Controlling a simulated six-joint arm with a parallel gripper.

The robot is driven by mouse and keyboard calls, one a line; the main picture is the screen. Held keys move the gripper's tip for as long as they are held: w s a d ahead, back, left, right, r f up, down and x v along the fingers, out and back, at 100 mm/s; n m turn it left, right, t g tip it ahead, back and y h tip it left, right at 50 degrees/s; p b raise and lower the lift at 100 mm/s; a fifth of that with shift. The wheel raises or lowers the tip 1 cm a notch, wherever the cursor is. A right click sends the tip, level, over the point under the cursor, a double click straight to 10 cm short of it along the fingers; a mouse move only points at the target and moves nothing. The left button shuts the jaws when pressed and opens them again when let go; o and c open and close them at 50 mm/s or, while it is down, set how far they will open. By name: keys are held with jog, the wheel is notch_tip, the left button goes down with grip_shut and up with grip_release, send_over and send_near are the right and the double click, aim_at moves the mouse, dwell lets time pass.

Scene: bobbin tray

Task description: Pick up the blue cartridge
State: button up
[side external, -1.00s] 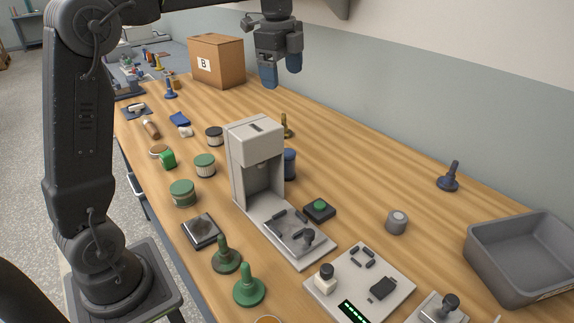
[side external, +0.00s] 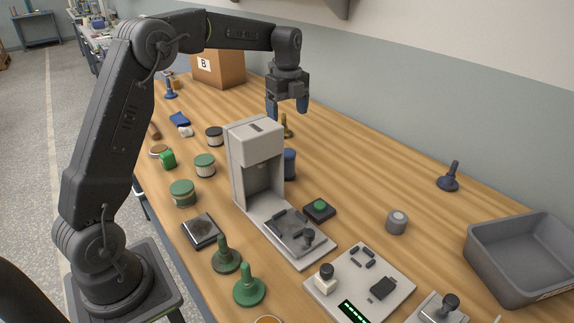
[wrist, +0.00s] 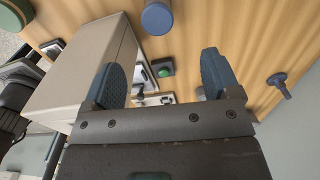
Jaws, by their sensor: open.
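The blue cartridge (side external: 290,164) is a short upright cylinder on the wooden bench. In the side view it stands just behind the grey press-like machine, which hides part of it. In the wrist view its round blue top (wrist: 157,17) shows near the top edge, ahead of and outside the space between the fingers. My gripper (side external: 287,106) is open and empty, pointing down above the bench. In the side view it is higher in the picture than the cartridge and apart from it. Its two blue-padded fingers (wrist: 162,75) show wide apart in the wrist view.
The tall grey machine (side external: 254,140) stands close beside the cartridge. A yellow-brown handled stamp (side external: 286,127) stands near it, below my gripper in the picture. A green-button box (side external: 319,210) lies nearby. A cardboard box (side external: 222,70) is at the back. The bench to the right is fairly clear.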

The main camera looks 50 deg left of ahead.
aim_at(287, 150)
notch_tip(287, 150, down, 10)
jog(key=shift+f, duration=0.25)
jog(key=shift+s+d+f, duration=0.15)
jog(key=shift+f, duration=1.2)
jog(key=shift+s+d+f, duration=0.15)
jog(key=shift+f, duration=1.2)
jog(key=c, duration=1.1)
